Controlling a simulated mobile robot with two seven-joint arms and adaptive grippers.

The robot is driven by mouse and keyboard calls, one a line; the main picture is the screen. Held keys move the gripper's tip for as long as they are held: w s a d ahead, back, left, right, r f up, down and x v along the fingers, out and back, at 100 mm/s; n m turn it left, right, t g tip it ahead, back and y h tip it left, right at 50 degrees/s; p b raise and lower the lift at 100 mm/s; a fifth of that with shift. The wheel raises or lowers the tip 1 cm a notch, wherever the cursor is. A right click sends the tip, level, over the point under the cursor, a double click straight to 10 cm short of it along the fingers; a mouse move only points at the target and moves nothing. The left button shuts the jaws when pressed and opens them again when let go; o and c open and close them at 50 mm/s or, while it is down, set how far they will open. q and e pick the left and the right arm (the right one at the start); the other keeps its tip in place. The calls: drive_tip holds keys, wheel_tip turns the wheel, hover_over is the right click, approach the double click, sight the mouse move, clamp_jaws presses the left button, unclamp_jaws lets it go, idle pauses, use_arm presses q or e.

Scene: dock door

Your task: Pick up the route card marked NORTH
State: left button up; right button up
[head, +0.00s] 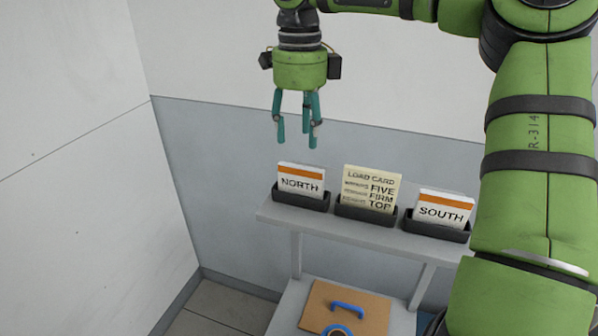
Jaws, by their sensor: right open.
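The route card marked NORTH (300,181) is white with an orange stripe. It stands upright in a dark holder (301,199) at the left end of a grey shelf. My right gripper (296,140) hangs above the NORTH card with its teal fingers pointing down. The fingers are apart and nothing is between them. A gap shows between the fingertips and the card's top edge. My left gripper is not in view.
A cream load card (370,188) stands in the middle holder and a SOUTH card (441,207) in the right one. The grey shelf (345,230) is against the wall. Below it lies a brown board (372,308) with a blue handle (348,309). The left floor is clear.

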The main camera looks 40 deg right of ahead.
sight(300, 168)
drive_tip(key=f+p, duration=0.2)
drive_tip(key=f, duration=0.1)
drive_tip(key=s+a+f+p, duration=0.1)
drive_tip(key=f, duration=0.1)
drive_tip(key=shift+f, duration=0.25)
drive_tip(key=shift+s+a+r, duration=0.1)
drive_tip(key=shift+s, duration=0.05)
drive_tip(key=shift+c, duration=1.2)
drive_tip(key=shift+a, duration=0.1)
drive_tip(key=c, duration=0.7)
drive_tip(key=shift+s+r, duration=0.1)
clamp_jaws()
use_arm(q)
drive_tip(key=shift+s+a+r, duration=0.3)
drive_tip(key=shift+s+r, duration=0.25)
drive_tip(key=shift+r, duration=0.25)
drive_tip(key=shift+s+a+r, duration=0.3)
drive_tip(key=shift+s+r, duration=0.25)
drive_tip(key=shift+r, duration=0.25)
